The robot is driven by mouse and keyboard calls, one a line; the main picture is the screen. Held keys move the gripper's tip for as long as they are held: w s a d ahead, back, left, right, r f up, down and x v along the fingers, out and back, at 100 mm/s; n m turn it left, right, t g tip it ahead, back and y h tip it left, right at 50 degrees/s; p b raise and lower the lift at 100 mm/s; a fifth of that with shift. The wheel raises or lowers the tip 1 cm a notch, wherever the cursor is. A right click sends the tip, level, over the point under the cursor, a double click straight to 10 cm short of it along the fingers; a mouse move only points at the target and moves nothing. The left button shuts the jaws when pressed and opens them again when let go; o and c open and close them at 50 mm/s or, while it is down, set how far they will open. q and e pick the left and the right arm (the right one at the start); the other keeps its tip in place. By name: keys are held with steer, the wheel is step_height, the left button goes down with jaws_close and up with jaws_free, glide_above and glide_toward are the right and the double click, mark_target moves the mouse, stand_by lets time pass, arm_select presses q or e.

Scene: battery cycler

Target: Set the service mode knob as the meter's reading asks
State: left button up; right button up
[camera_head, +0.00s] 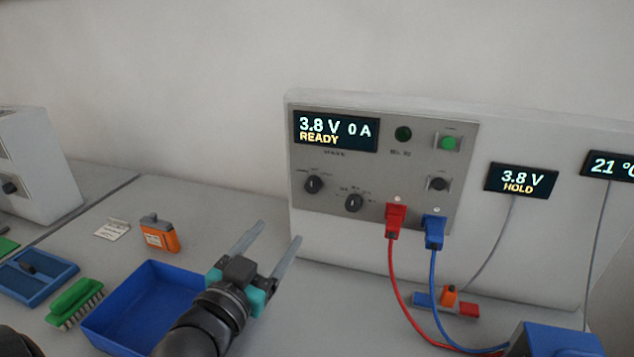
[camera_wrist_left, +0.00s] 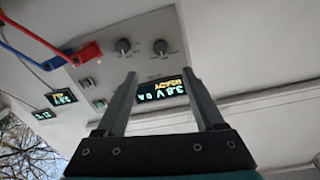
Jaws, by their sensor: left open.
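The cycler panel (camera_head: 415,165) stands at the back with a display (camera_head: 336,131) reading 3.8 V, 0 A, READY. Below the display are two black knobs, a left knob (camera_head: 314,184) and a right knob (camera_head: 354,203); their labels are too small to read. A separate meter (camera_head: 521,180) to the right reads 3.8 V HOLD. In the left wrist view the two knobs (camera_wrist_left: 122,46) and (camera_wrist_left: 160,47) appear beyond the fingers. My left gripper (camera_head: 273,242) is open and empty, in front of and below the panel, apart from both knobs. My right gripper is not in view.
Red (camera_head: 394,220) and blue (camera_head: 433,232) plugs with cables are in the panel. A green button (camera_head: 448,143) and black button (camera_head: 438,184) sit right of the knobs. A blue tray (camera_head: 117,331), a green brush (camera_head: 75,302) and an orange item (camera_head: 160,235) lie left.

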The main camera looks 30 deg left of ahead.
arm_select(q)
glide_toward(311, 188)
steer(key=w, duration=0.2)
steer(key=w+a, duration=0.1)
steer(key=w, duration=0.5)
steer(key=shift+a, duration=0.3)
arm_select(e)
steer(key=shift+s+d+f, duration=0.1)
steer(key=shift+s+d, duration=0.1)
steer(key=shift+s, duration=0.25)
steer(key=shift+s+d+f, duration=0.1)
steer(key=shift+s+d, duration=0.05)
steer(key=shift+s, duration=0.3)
arm_select(q)
jaws_close()
